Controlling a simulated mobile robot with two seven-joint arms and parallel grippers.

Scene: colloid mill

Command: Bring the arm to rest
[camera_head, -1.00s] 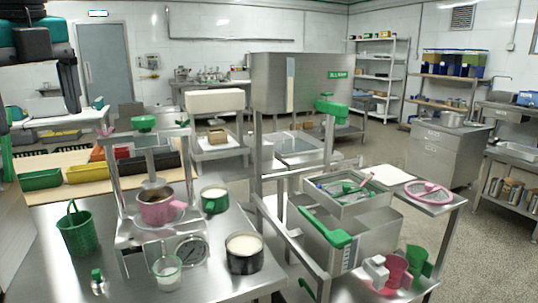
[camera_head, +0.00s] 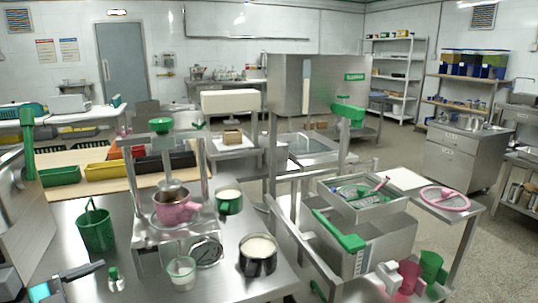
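My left gripper (camera_head: 84,275) is low at the left front corner of the picture, over or beside the front edge of the steel table (camera_head: 215,287). Only part of it shows, with a dark finger pointing right, and its opening cannot be made out. I see nothing clearly held in it. A small green-capped bottle (camera_head: 115,279) stands just to the right of it. My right gripper is not in view.
On the steel table stand a green bucket (camera_head: 96,232), a glass beaker (camera_head: 181,273), a black pot (camera_head: 258,256), a green mug (camera_head: 229,202) and a pink pot (camera_head: 176,210) on the mill stand. A steel cart (camera_head: 378,245) stands at right.

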